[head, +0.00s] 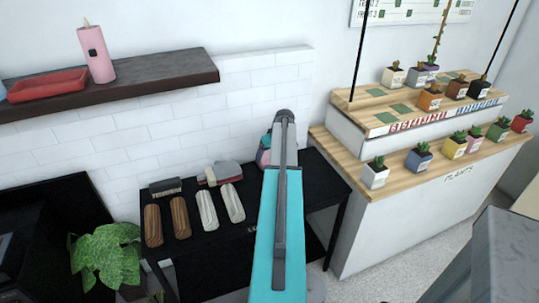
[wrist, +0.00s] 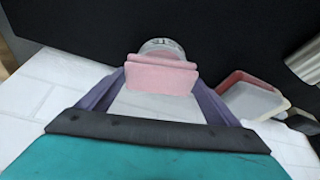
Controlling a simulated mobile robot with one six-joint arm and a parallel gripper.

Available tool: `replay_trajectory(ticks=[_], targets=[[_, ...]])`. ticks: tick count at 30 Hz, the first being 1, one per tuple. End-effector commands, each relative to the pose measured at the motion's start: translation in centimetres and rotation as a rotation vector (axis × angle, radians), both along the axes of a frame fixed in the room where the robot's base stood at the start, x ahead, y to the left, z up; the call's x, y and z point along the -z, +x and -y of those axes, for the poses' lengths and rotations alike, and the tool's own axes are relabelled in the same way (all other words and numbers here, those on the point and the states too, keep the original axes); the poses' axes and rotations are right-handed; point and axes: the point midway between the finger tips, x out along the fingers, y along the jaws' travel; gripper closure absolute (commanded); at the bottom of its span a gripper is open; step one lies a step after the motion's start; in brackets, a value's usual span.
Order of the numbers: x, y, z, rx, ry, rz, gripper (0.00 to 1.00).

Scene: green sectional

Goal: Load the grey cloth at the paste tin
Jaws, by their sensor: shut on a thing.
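My gripper (wrist: 162,84) is shut on a pink, folded, cloth-like pad (wrist: 158,74), held between its purple fingers. A small round pale tin (wrist: 162,46) with dark lettering stands just beyond the pad on the black top. The pad overlaps the tin's near side in the wrist view; I cannot tell whether they touch. No cloth in the gripper looks grey. In the head view my arm hides most of the gripper, and only a bit of pink and teal (head: 263,157) shows beside it. The tin cannot be made out there.
On the black table (head: 215,245) lie a brush (head: 165,186), a red and grey stack (head: 222,172), brown rolls (head: 180,217) and pale rolls (head: 207,210). A white tiled wall (head: 150,145) is behind. A plant stand (head: 400,205) is at right, a leafy plant (head: 105,255) at left.

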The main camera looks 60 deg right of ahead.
Motion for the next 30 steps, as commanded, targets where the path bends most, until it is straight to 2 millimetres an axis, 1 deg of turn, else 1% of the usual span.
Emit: replay_trajectory(ticks=[16,30], targets=[[0.1,-0.1,0.0,0.0,0.002,-0.002,0.33],[-2.3,0.0,0.0,0.0,0.0,-0.001,0.33]])
